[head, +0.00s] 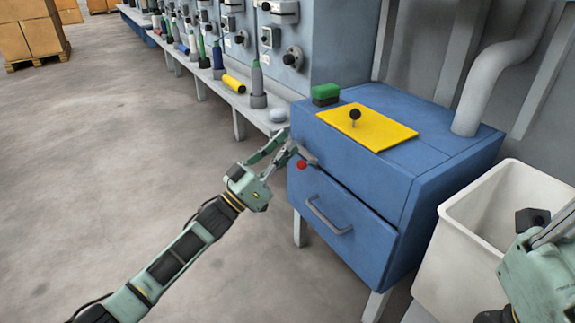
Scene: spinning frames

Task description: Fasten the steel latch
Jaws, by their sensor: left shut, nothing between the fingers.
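A short grey metal bar, which looks like the steel latch (309,157), is on the upper front of the blue cabinet (345,180), near its left edge. A small red ball (302,165) sits just below the bar's left end. My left gripper (290,142) is shut and empty, with its fingertips right beside the bar's left end. I cannot tell whether they touch it. My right gripper (538,222) is partly in view at the right edge, over the white bin. Its finger state is unclear.
A grey drawer handle (328,217) is lower on the cabinet front. A yellow plate (366,128) with a black knob and a green block (325,94) lie on top. A white bin (460,255) stands right of the cabinet.

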